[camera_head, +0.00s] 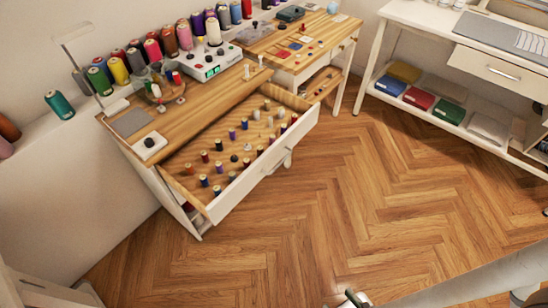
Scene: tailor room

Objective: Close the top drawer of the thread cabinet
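The thread cabinet (205,122) stands against the wall at left, with a wooden top and white sides. Its top drawer (237,194) is pulled well out toward the room. The drawer has a white front, a wooden inside and rows of small thread spools (233,134). Its handle (288,160) shows on the front. My arm comes in from the lower right. Part of what looks like my gripper (350,299) shows at the bottom edge, apart from the drawer, with floor between them. Its fingers are mostly cut off, so I cannot tell whether it is open.
A second wooden-topped table (262,42) stands beyond the cabinet, with a lower drawer or shelf (318,84) near its legs. A white desk (420,17) with folded fabrics (420,99) on its shelf stands at right. The herringbone floor (330,205) in the middle is clear.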

